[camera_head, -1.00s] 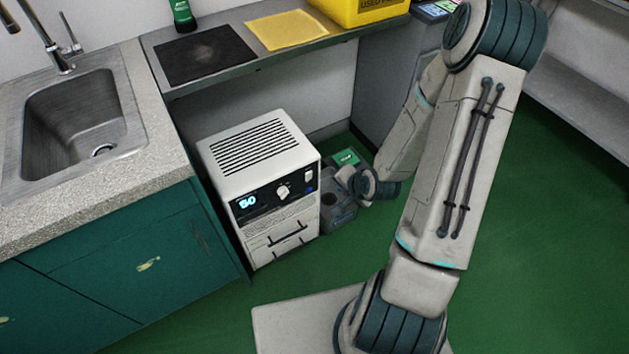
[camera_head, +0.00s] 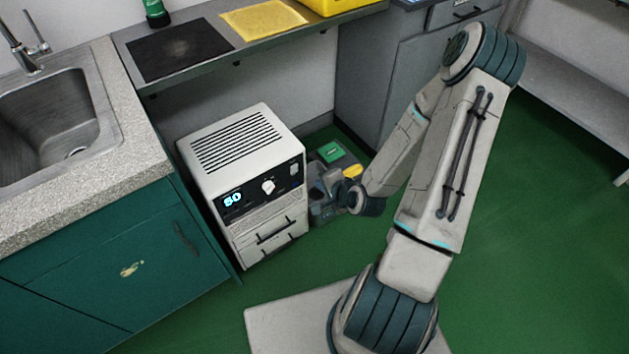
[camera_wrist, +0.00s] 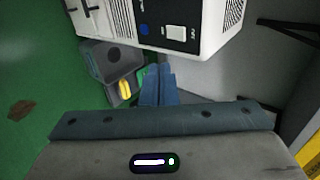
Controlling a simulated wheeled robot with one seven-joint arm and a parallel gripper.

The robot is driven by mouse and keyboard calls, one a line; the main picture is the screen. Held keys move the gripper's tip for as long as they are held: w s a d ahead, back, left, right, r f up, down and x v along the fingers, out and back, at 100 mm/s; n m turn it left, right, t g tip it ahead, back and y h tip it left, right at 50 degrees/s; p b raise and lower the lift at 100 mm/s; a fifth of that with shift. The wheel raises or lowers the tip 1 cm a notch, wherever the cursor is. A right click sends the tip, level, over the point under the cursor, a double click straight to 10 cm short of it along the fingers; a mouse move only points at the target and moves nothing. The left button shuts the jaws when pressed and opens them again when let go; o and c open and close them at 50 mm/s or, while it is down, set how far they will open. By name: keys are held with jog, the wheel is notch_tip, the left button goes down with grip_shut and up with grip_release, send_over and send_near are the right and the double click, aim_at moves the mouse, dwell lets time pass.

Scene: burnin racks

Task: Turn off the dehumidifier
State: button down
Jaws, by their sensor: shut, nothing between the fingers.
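The dehumidifier (camera_head: 262,150) is a white box with a slotted top, standing on the floor under the bench. Its black front panel has a lit display (camera_head: 232,199) reading 50, a white knob (camera_head: 268,187) and a pale switch (camera_head: 293,169) at the right end. In the wrist view the dehumidifier (camera_wrist: 205,12) is at the top, with the white switch (camera_wrist: 176,33) and a round blue button (camera_wrist: 145,29) on the panel. My gripper (camera_wrist: 158,72) is shut and empty, its blue fingertips showing just below the panel edge; contact cannot be told.
A grey container (camera_head: 335,180) with a green label and a yellow part stands right of the dehumidifier; it also shows in the wrist view (camera_wrist: 100,62). The teal sink cabinet (camera_head: 130,260) is close on the left. Green floor is open at right.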

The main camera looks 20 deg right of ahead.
jog(key=shift+w+f+b, duration=0.75)
jog(key=shift+f+b, duration=0.25)
jog(key=shift+b, duration=1.9)
jog(key=b, duration=0.5)
send_near(295, 169)
jog(key=s+f+x, duration=0.1)
jog(key=x, duration=0.4)
jog(key=shift+w+a+r, duration=0.15)
jog(key=shift+w+r, duration=0.05)
jog(key=shift+w, duration=0.55)
jog(key=shift+r, duration=0.1)
